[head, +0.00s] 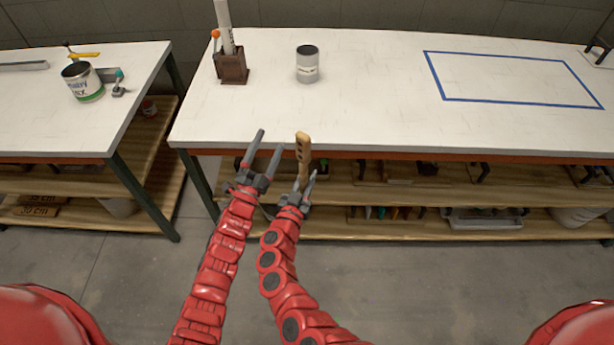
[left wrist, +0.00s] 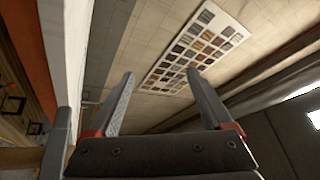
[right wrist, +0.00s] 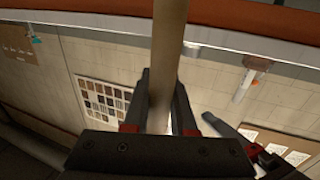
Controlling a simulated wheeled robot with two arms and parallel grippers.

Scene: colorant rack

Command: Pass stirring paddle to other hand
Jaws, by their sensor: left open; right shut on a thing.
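The wooden stirring paddle (head: 303,147) stands roughly upright in front of the workbench's front edge. My right gripper (head: 304,184) is shut on it low down, and its upper part with dark holes sticks up above the fingers. In the right wrist view the paddle (right wrist: 166,60) runs up between the fingers. My left gripper (head: 268,143) is open and empty, just left of the paddle and apart from it. The left wrist view shows its two spread fingers (left wrist: 160,98) with nothing between them.
The white workbench (head: 385,115) carries a brown holder (head: 232,68), a grey can (head: 307,66) and a blue-taped rectangle (head: 515,78). A second table (head: 60,125) with a paint can (head: 83,83) stands at left. Shelves (head: 420,185) with clutter lie below. The floor in front is clear.

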